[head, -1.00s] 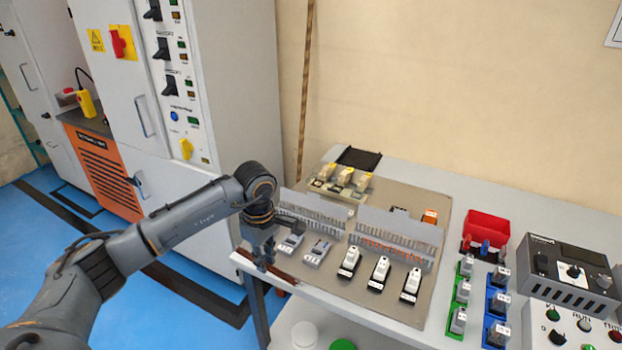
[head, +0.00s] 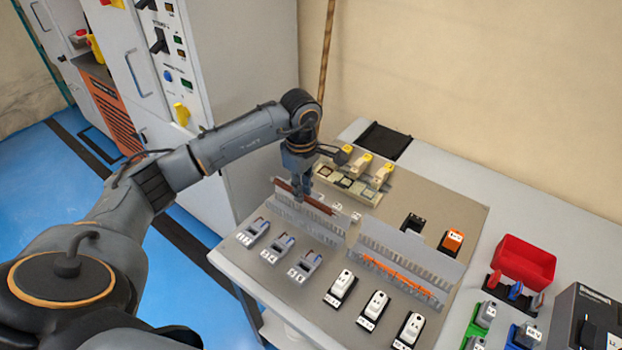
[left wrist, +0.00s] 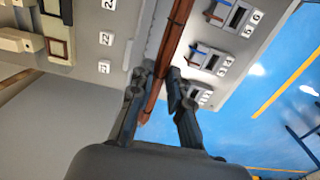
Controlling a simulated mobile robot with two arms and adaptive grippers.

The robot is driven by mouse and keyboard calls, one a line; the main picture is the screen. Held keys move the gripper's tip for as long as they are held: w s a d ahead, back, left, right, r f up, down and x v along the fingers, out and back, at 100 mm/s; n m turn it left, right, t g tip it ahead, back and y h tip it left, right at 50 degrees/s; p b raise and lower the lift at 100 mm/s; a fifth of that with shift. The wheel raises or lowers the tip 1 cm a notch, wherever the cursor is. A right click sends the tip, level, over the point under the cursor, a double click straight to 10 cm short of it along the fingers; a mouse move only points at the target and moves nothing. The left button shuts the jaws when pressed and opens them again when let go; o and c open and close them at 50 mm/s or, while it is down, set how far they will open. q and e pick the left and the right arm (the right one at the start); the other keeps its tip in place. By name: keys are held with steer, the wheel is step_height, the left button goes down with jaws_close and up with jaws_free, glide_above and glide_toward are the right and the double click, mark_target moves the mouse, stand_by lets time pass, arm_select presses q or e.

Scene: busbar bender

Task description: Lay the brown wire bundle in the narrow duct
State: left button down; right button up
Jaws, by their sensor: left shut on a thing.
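The brown wire bundle (head: 319,205) is a thin, straight strand bundle. My left gripper (head: 299,194) is shut on it and holds it along the left grey slotted duct (head: 322,226), at its upper edge. In the left wrist view the bundle (left wrist: 168,50) runs between the two fingers (left wrist: 158,93), roughly parallel to the grey duct wall (left wrist: 148,42). A short end sticks out past the fingers. I cannot tell whether the bundle is above the duct or partly inside it. My right gripper is not in view.
A second slotted duct (head: 405,262) with orange wires lies to the right. Grey terminal devices (head: 254,233) and white ones (head: 372,307) stand in front. Yellow-topped parts (head: 361,163) stand behind. A red bin (head: 525,260) is at the right.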

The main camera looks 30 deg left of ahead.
mark_target(303, 208)
arm_select(q)
steer(key=shift+s+f+b, duration=0.3)
steer(key=shift+f+b, duration=0.15)
steer(key=shift+f, duration=0.3)
step_height(303, 208, down, 4)
steer(key=shift+w+r+b, duration=0.15)
steer(key=shift+r+b, duration=0.1)
steer(key=shift+b, duration=0.65)
steer(key=shift+f, duration=0.35)
steer(key=shift+f+b, duration=0.3)
steer(key=shift+b, duration=0.1)
steer(key=shift+f, duration=0.25)
steer(key=c, duration=1.2)
jaws_free()
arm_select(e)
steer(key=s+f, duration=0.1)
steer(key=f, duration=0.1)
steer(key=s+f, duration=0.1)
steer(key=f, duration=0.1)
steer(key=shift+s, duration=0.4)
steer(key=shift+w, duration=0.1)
